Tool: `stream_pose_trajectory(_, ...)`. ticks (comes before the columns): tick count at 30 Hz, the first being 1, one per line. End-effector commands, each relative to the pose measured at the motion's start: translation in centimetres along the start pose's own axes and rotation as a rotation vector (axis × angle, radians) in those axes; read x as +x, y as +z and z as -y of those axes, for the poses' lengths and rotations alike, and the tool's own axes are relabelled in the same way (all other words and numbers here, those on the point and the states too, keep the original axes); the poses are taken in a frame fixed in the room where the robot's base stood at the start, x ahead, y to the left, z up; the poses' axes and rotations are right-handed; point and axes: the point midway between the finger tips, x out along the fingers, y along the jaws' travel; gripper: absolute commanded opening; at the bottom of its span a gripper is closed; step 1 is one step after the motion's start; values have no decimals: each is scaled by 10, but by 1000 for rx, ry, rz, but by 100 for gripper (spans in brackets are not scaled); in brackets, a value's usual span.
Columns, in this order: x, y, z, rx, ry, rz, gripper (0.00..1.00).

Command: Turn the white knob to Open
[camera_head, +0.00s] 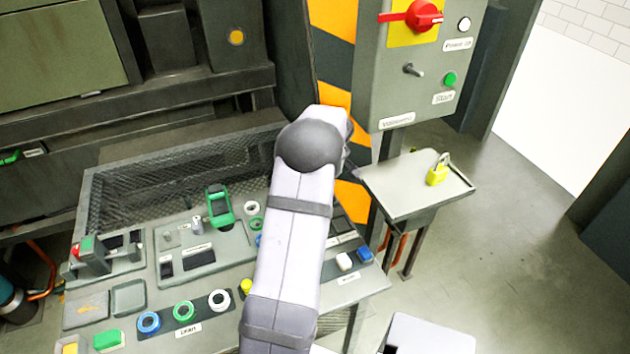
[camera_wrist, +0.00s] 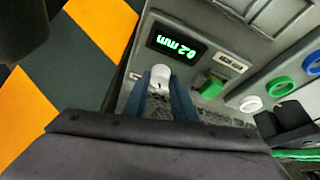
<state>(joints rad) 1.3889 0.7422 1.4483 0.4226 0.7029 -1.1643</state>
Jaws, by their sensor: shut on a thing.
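The white knob (camera_wrist: 160,74) shows in the wrist view, on a grey panel just below a display (camera_wrist: 175,46) that reads 0.2 mm in green. My gripper (camera_wrist: 158,84) has one blue-grey finger on each side of the knob and is shut on it. The knob's marking and its Open position cannot be made out. In the head view my arm covers the gripper and the held knob.
In the head view the control desk carries several knobs, including a blue ring (camera_head: 149,322), a green ring (camera_head: 184,311) and a white ring (camera_head: 219,300). A grey switch box (camera_head: 390,90) stands behind my arm. A side shelf (camera_head: 400,195) holds a yellow padlock (camera_head: 437,175).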

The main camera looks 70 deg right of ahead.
Motion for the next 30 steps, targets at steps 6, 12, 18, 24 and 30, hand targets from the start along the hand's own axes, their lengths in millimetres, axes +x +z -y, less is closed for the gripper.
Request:
stream_pose_trajectory(6,-1,0,-1,-1,4,-1,42)
stream_pose_trajectory(12,0,0,-1,0,2,0,42)
stream_pose_trajectory(18,-5,0,-1,0,3,-1,42)
stream_pose_trajectory(24,-28,0,-1,-1,6,-2,42)
stream_pose_trajectory(30,-55,0,-2,0,6,-3,42)
